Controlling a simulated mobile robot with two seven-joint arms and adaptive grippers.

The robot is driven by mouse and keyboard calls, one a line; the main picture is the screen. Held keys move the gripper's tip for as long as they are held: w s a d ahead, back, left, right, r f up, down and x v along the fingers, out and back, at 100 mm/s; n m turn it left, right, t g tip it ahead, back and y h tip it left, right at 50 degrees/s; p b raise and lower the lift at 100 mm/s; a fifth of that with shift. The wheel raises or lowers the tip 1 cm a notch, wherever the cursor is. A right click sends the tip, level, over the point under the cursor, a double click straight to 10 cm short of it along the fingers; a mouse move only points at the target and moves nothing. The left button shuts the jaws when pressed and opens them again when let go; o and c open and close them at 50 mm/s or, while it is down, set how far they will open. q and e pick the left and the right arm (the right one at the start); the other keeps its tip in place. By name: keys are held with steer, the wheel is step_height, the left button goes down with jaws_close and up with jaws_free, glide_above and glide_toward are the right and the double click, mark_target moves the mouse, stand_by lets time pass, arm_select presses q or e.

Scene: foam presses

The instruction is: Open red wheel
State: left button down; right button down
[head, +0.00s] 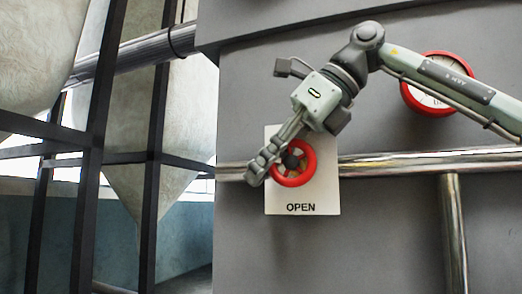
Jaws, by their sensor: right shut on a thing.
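The red wheel (308,160) is a small red ring with a dark hub, mounted in front of a white plate marked OPEN (302,207). The fingers hide part of the wheel's left side. My left gripper is not in view.
A red-rimmed round gauge (428,100) sits on the grey wall behind my right arm. A shiny horizontal pipe (430,161) runs at wheel height, with a vertical pipe (454,235) below it. Dark frame beams (150,150) and pale hoppers stand at left.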

mark_target(273, 178)
steer(key=shift+s+d+f+g+h, duration=0.1)
steer(key=shift+d+f+g+h, duration=0.25)
steer(key=shift+h, duration=0.9)
steer(key=shift+s+d+f+g+h, duration=0.1)
steer(key=shift+f+g+h, duration=0.4)
steer(key=shift+h, duration=0.7)
steer(key=shift+s+d+f+g+h, duration=0.1)
steer(key=shift+d+f+g+h, duration=0.25)
steer(key=shift+h, duration=0.9)
steer(key=shift+f, duration=0.15)
steer(key=c, duration=1.6)
jaws_free()
steer(key=shift+o, duration=0.2)
steer(key=shift+w, duration=0.1)
steer(key=shift+a, duration=0.1)
